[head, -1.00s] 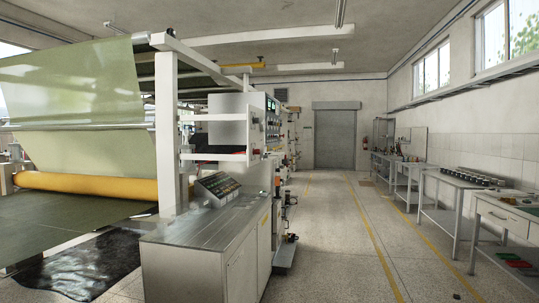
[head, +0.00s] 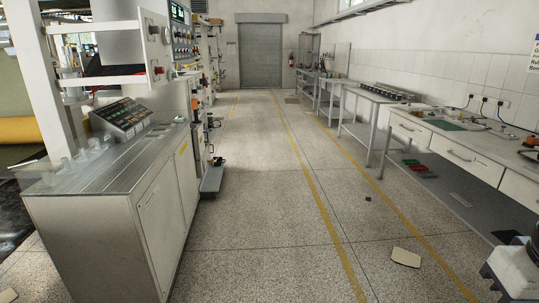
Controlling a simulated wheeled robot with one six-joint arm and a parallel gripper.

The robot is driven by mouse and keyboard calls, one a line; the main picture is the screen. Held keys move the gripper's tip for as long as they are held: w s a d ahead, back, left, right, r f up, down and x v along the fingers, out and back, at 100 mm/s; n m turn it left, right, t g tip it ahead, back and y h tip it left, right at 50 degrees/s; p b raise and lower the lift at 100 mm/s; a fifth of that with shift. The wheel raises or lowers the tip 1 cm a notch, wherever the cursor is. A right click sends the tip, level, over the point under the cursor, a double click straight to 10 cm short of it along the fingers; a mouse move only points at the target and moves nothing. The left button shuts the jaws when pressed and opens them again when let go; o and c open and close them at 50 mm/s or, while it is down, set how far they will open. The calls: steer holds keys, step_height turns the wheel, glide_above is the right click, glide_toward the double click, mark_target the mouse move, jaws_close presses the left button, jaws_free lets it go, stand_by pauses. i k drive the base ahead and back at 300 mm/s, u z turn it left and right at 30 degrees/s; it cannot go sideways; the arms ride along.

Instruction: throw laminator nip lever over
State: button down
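The coating line (head: 62,75) stands at the left, with a white frame post and an olive sheet and yellow roller (head: 18,130) partly cut off at the picture's left edge. A sloped control panel (head: 125,118) sits on the steel-topped cabinet (head: 110,165) in front. Several knobs and fittings show along the machine's far side (head: 200,85). I cannot pick out the nip lever among them. My gripper is not in view.
An open speckled floor aisle (head: 265,190) with yellow lines runs to a grey shutter door (head: 260,55). Benches with drawers (head: 455,150) line the right wall. A small pale piece (head: 406,257) lies on the floor.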

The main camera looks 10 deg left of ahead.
mark_target(175, 75)
steer(key=u, duration=0.3)
steer(key=i, duration=1.95)
steer(key=u, duration=0.6)
steer(key=i, duration=2.45)
steer(key=u, duration=0.1)
